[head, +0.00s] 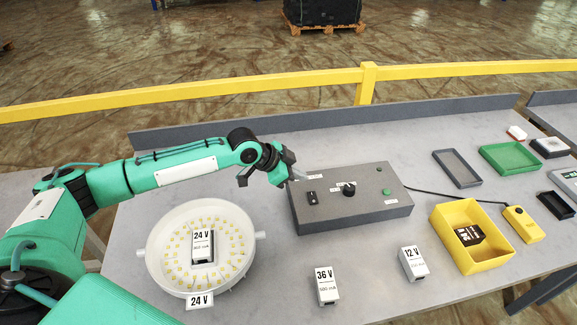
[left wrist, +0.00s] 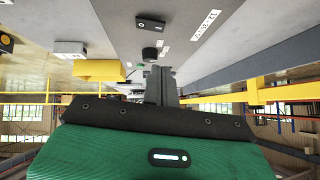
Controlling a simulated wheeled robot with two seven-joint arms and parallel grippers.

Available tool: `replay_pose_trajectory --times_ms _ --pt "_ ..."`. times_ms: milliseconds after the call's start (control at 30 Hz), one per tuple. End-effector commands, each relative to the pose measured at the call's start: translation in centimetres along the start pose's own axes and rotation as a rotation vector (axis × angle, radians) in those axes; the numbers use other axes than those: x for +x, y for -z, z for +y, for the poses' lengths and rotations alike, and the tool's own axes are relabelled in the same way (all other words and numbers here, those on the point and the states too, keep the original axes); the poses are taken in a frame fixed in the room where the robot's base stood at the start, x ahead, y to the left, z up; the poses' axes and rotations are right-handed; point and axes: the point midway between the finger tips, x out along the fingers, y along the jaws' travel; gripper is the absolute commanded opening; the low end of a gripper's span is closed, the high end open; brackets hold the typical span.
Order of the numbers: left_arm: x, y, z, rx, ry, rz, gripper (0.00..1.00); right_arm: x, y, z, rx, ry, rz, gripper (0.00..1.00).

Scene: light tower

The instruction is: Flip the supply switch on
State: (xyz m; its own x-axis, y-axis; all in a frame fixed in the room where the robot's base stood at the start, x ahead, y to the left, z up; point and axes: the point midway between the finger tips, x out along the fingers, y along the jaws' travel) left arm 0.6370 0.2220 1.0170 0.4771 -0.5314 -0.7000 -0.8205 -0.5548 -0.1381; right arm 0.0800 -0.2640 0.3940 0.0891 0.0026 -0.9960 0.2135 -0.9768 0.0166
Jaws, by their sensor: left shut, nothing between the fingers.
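The grey supply box (head: 350,214) stands on the table right of the lamp. A small black rocker switch (head: 312,198) sits on the left part of its top. It also shows in the left wrist view (left wrist: 151,22). A black round knob (head: 348,188) sits near the middle of the top and shows in the left wrist view (left wrist: 150,54). My left gripper (head: 298,174) is shut and empty, at the box's far left corner, a little beyond the switch and apart from it. Its closed fingers show in the left wrist view (left wrist: 160,84). The switch's position is too small to tell.
A round white lamp (head: 154,262) with many small LEDs holds a 24 V block (head: 202,247). The 36 V block (head: 327,286) and 12 V block (head: 413,263) stand in front. A yellow bin (head: 446,235), a green tray (head: 510,158) and a grey tray (head: 457,168) lie right.

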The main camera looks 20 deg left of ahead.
Motion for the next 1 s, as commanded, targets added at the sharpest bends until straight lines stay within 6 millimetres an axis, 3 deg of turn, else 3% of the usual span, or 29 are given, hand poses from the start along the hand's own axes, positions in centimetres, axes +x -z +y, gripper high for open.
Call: replay_pose_trajectory --times_ms 167,400,867,1000 --pt "3.4 0.2 0.1 0.0 -0.002 -0.001 0.0 -1.3 0.2 0.1 0.0 0.0 0.001 0.36" --pt "5.6 -2.2 0.0 -0.001 0.0 -0.001 0.0 -2.3 0.4 0.1 0.0 0.0 0.002 0.36" --pt "6.3 -2.9 0.0 0.001 0.0 -0.001 0.0 -2.4 0.4 0.1 0.0 0.0 0.002 0.36" --pt "6.7 -3.3 -0.1 -0.019 -0.015 -0.002 0.0 -1.6 0.3 0.0 0.001 0.0 0.003 0.36"
